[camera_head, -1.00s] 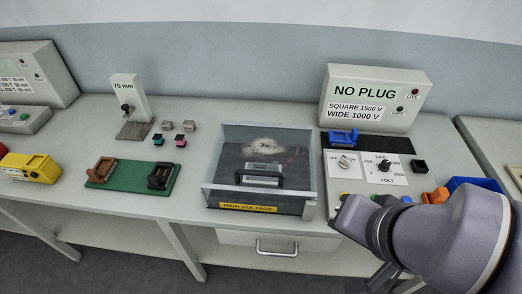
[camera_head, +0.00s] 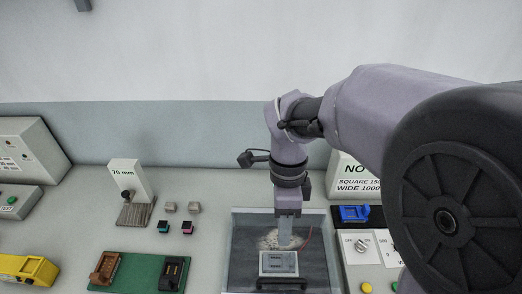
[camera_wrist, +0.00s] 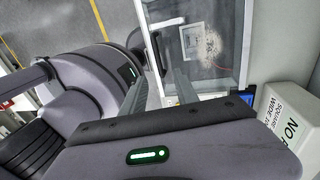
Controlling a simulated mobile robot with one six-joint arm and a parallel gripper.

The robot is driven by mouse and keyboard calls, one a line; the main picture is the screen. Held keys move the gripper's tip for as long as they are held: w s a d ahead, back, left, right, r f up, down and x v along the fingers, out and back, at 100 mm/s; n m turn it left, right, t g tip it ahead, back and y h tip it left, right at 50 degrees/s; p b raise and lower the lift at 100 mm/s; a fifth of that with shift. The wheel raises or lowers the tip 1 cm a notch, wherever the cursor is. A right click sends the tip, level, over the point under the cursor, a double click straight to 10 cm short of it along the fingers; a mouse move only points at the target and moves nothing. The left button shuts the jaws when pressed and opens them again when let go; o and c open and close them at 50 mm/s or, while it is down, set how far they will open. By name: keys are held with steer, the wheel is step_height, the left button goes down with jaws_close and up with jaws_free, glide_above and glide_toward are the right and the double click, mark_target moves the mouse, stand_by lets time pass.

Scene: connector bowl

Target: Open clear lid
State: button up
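The clear lid (camera_head: 250,250) lies closed over a grey box with a pale fixture (camera_head: 280,263) visible under it. Its dark bar handle (camera_head: 282,284) is at the front, near the bottom edge of the head view. My gripper (camera_head: 286,242) points down over the lid, behind the handle; the gap to the lid is hard to judge. In the wrist view, the two fingers of my gripper (camera_wrist: 158,82) show apart with nothing between them, and the lid (camera_wrist: 220,65) lies beyond them.
The NO PLUG box (camera_head: 345,178), a blue connector (camera_head: 354,213) and a control panel with knobs (camera_head: 357,247) stand right of the lid. A green board (camera_head: 135,272) and small blocks (camera_head: 187,228) lie left. Bare bench lies between them and the lid.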

mark_target(282, 279)
steer(key=b+x, duration=0.1)
steer(key=x, duration=0.4)
steer(key=b+x, duration=0.2)
steer(key=x, duration=0.3)
steer(key=b+x, duration=0.2)
steer(key=x, duration=0.4)
steer(key=shift+s+d+r, duration=0.1)
steer(key=shift+s+d, duration=0.25)
steer(key=shift+s, duration=0.05)
steer(key=shift+f+b, duration=0.35)
steer(key=shift+f, duration=0.3)
steer(key=shift+s, duration=0.1)
jaws_close()
